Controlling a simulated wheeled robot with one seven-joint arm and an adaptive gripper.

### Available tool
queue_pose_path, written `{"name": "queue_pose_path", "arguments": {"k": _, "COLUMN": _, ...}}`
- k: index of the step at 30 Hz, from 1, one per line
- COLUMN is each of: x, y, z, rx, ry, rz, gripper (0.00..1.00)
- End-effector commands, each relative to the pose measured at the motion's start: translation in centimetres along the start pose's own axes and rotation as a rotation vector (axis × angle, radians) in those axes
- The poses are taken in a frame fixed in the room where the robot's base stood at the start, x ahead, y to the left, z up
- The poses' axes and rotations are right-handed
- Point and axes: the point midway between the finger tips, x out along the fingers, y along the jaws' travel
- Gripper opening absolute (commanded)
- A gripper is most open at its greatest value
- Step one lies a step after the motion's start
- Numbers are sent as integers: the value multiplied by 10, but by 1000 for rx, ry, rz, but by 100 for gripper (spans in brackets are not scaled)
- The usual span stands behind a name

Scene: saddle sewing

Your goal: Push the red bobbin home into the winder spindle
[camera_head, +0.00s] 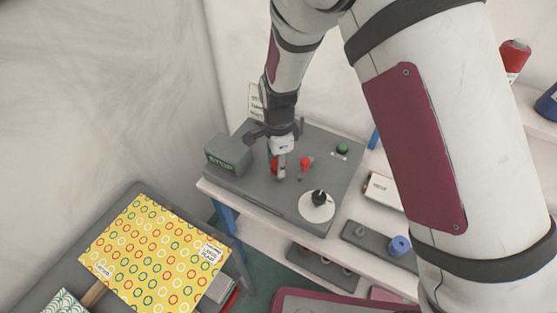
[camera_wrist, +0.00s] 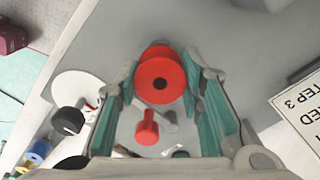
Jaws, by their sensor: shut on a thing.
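A red lever (camera_head: 305,164) stands just right of my gripper; a green button (camera_head: 342,149) is beyond it. A white dial with a black knob (camera_head: 318,198) is at the front right. A grey STOP box (camera_head: 229,154) is at the left. A blue spool (camera_head: 399,245) lies lower right.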

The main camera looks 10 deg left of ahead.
Motion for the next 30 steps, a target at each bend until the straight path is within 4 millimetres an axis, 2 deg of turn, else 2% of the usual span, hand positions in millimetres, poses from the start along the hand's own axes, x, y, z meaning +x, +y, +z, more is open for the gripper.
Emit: {"name": "queue_pose_path", "arguments": {"k": 30, "x": 21, "y": 0, "z": 0, "rx": 0, "ry": 0, "rz": 0, "gripper": 1}}
